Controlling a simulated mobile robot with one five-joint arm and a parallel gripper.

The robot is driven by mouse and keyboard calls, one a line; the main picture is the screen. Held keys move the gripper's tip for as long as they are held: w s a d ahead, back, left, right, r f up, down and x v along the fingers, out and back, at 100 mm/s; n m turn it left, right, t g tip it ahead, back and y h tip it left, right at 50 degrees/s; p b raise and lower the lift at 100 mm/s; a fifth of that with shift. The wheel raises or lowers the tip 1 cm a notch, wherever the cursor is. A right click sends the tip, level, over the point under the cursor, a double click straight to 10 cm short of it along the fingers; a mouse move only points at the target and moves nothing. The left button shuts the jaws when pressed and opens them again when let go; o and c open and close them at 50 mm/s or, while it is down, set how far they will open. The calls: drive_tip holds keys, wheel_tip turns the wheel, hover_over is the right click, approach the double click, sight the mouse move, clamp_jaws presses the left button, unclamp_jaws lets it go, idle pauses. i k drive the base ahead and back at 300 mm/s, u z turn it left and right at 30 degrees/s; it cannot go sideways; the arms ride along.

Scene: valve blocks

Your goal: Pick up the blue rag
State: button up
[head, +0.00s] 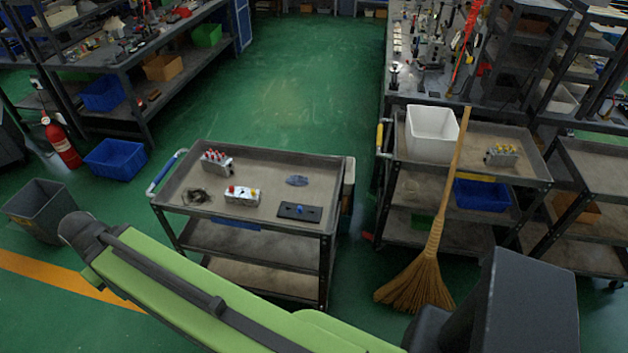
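A small, flat blue rag (297,181) lies on the top tray of the grey cart (262,165), right of the middle and toward the back. Nothing covers it in the head view. My green arm crosses the bottom of the picture, in front of the cart. My gripper is not in view, so its opening and anything in it cannot be seen.
The same tray holds two valve blocks (242,195) (216,161), a dark coiled item (196,196) and a black plate with a blue part (299,211). A broom (432,250) leans on the right cart (515,145). Green floor (290,90) is clear behind.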

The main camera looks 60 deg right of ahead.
sight(296, 179)
drive_tip(key=z, duration=0.25)
drive_tip(key=i, duration=1)
drive_tip(key=u, duration=0.05)
